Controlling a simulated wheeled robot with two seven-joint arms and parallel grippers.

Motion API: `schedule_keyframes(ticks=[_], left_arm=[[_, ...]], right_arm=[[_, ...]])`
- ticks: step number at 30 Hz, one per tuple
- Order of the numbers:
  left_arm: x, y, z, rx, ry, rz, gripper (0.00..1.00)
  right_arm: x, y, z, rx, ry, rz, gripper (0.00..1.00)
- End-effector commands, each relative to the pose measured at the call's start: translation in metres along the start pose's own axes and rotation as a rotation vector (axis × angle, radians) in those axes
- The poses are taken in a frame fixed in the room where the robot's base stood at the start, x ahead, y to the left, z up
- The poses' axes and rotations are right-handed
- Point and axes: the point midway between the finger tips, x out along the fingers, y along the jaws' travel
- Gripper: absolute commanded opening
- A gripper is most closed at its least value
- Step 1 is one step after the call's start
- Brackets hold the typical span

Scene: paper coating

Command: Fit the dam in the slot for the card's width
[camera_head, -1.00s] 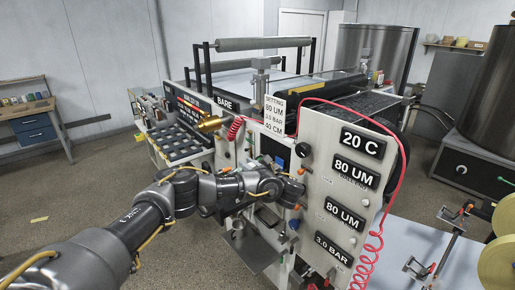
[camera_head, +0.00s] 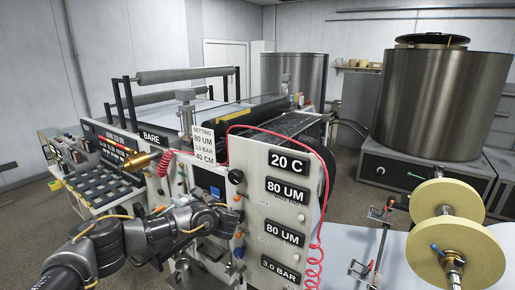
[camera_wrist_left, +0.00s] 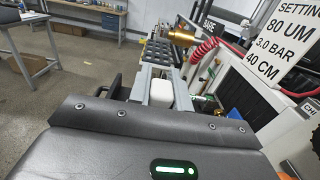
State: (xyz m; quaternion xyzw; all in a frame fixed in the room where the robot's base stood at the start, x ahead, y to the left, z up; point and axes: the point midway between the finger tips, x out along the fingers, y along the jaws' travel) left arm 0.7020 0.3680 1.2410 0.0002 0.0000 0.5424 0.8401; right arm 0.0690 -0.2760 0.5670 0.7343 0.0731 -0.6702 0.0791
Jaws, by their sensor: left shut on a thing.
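My left gripper (camera_head: 232,216) is in front of the machine's white panel, beside its knobs. Its fingers are hard to make out in the head view. In the left wrist view the gripper (camera_wrist_left: 160,88) has its grey fingers either side of a small white block (camera_wrist_left: 160,94), and it is shut on it. This may be the dam; most of it is hidden by the wrist. The setting card (camera_head: 203,145) reads 80 UM, 3.0 BAR, 40 CM; it also shows in the left wrist view (camera_wrist_left: 283,45). I cannot make out the width slots. My right gripper is out of view.
A brass fitting (camera_head: 140,160) with a coiled red hose (camera_head: 165,162) juts out near the card. A dark gridded tray (camera_head: 100,188) is at the left. The white panel (camera_head: 258,213) carries labels and knobs. Yellow reels (camera_head: 450,237) stand on the right.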

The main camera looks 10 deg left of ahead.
Motion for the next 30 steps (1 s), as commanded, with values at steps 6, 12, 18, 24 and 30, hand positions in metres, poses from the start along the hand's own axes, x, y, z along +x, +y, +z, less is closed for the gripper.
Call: schedule_keyframes(ticks=[6, 12, 18, 24, 30], left_arm=[[-0.026, -0.016, -0.003, -0.001, 0.001, -0.151, 0.00], [-0.090, -0.025, -0.017, 0.000, -0.001, -0.495, 0.00], [-0.157, 0.002, -0.036, -0.002, 0.000, -0.856, 0.00], [-0.196, 0.048, -0.053, -0.003, -0.001, -1.105, 0.00], [-0.197, 0.071, -0.061, -0.002, -0.003, -1.158, 0.00]], right_arm=[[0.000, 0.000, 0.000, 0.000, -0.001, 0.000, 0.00], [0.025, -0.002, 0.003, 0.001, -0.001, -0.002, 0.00], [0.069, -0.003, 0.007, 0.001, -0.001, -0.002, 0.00], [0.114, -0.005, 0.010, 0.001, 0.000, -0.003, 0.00], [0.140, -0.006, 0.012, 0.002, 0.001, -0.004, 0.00]])
